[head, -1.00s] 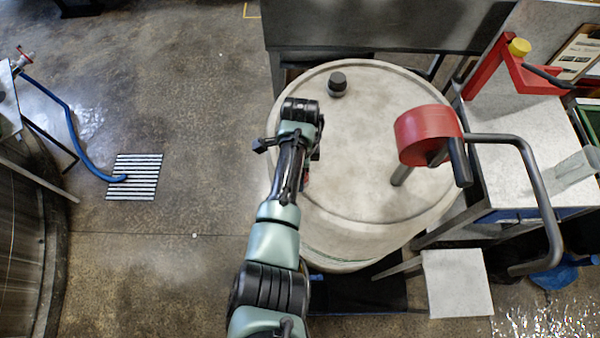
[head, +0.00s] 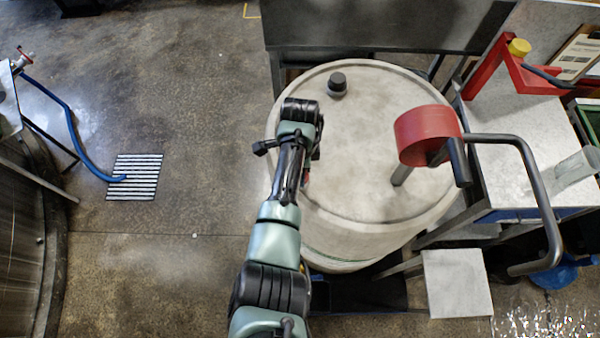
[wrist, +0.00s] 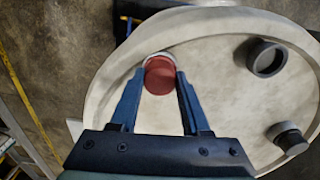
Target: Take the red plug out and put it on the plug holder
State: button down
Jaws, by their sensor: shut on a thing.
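The red plug (wrist: 160,78) is between the two blue fingers of my gripper (wrist: 156,82) in the wrist view. My gripper is shut on it. A pale ring shows along the plug's far edge, near the rim of the round drum lid (wrist: 215,70). I cannot tell whether the plug is still seated or lifted. In the head view my arm covers most of the gripper, at the left side of the drum lid (head: 370,150); only a sliver of red (head: 306,177) shows there. I cannot make out for certain which thing is the plug holder.
A black cap (head: 337,84) stands on the lid; the wrist view shows a dark-rimmed ring (wrist: 267,58) and a dark cap (wrist: 288,138). A red cylinder (head: 428,136) with a bent handle overhangs the lid's right. A red bracket (head: 485,68) with a yellow piece (head: 519,47) stands behind.

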jog(key=n, duration=0.4)
jog(key=shift+n, duration=0.6)
jog(key=n, duration=0.4)
jog(key=shift+p, duration=0.4)
jog(key=shift+n, duration=0.5)
jog(key=n, duration=0.4)
jog(key=shift+n, duration=0.3)
